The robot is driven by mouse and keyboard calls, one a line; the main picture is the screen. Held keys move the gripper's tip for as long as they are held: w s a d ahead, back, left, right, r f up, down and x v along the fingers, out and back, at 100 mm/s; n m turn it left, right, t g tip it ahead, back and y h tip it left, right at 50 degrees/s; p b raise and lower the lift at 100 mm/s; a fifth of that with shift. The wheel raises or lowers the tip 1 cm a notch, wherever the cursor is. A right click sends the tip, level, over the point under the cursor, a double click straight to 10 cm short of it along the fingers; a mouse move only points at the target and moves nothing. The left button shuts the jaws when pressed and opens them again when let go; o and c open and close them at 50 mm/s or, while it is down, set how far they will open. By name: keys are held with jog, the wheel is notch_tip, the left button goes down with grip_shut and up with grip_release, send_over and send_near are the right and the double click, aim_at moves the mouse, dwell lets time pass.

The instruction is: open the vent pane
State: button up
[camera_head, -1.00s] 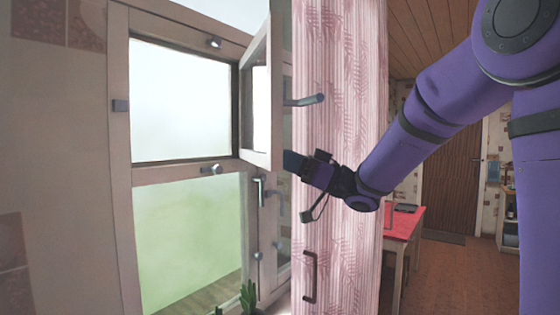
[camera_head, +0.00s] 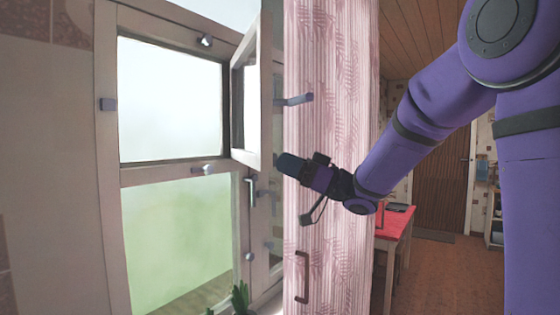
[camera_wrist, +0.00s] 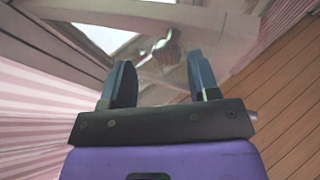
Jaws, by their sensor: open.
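The vent pane (camera_head: 264,85) is the upper sash of the window. It stands swung out from its opening, hinged on the opening's right side, and is seen nearly edge-on in the head view. A grey handle (camera_head: 294,99) sticks out from its frame to the right. My gripper (camera_head: 280,163) is just right of the pane's lower edge, below the handle; contact cannot be told. In the wrist view my gripper (camera_wrist: 160,80) shows two fingers apart with nothing between them.
The lower window pane (camera_head: 180,240) has a lever handle (camera_head: 252,190). A plant (camera_head: 240,297) is on the sill. A red table (camera_head: 394,230) is farther back right.

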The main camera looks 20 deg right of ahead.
jog(key=v, duration=0.9)
jog(key=shift+r, duration=0.1)
notch_tip(320, 180, up, 3)
jog(key=w+m+t+h, duration=0.3)
jog(key=m+t+h, duration=0.3)
jog(key=t+h, duration=0.3)
jog(key=s+d+f+m+g+h, duration=0.45)
jog(key=s+m+h, duration=0.3)
jog(key=h, duration=0.55)
jog(key=s+a+f+g, duration=0.3)
jog(key=s+f+g, duration=0.1)
jog(key=s, duration=0.5)
jog(key=s+a+f+g+y, duration=0.1)
jog(key=s+a+f+g, duration=0.2)
jog(key=s, duration=0.7)
notch_tip(320, 180, down, 3)
jog(key=shift+s+a+r+g, duration=0.15)
jog(key=shift+a+r+g, duration=0.1)
jog(key=shift+g, duration=0.5)
